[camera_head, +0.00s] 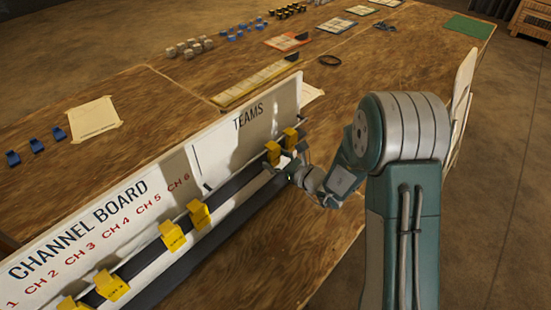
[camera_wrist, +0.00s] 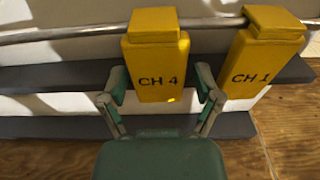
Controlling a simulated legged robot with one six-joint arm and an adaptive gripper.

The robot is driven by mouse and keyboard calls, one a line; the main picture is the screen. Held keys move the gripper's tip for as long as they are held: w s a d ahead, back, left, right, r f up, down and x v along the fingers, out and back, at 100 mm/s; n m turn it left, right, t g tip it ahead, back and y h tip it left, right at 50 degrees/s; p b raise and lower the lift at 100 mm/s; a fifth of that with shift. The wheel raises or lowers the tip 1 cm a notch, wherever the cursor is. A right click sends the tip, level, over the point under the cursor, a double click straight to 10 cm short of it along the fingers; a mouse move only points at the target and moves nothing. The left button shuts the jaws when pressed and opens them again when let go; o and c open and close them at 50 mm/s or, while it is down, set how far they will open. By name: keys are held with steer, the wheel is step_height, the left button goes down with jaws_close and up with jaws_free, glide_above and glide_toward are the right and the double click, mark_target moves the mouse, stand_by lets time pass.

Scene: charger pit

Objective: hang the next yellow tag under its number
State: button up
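The yellow CH 4 tag (camera_wrist: 157,62) hangs on a metal rail (camera_wrist: 60,34) in the wrist view. A yellow CH 1 tag (camera_wrist: 262,55) hangs to its right. My gripper (camera_wrist: 162,92) straddles the lower part of the CH 4 tag, one finger on each side, with a small gap visible at the right. In the head view, my gripper (camera_head: 286,164) is at the two tags below TEAMS. The channel board (camera_head: 130,215) carries red labels CH 1 to CH 6.
A dark ledge (camera_wrist: 60,77) runs behind the tags. The wooden table (camera_head: 120,95) holds blue clips (camera_head: 36,145), a paper sheet (camera_head: 95,118), a yellow strip (camera_head: 255,82) and other small items beyond the board. Bare wood (camera_head: 290,245) lies in front of the board.

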steer(key=c, duration=0.7)
steer(key=shift+r, duration=0.1)
steer(key=shift+r, duration=0.85)
steer(key=f+v, duration=0.1)
steer(key=v, duration=0.9)
steer(key=shift+f, duration=0.15)
steer(key=shift+s, duration=0.1)
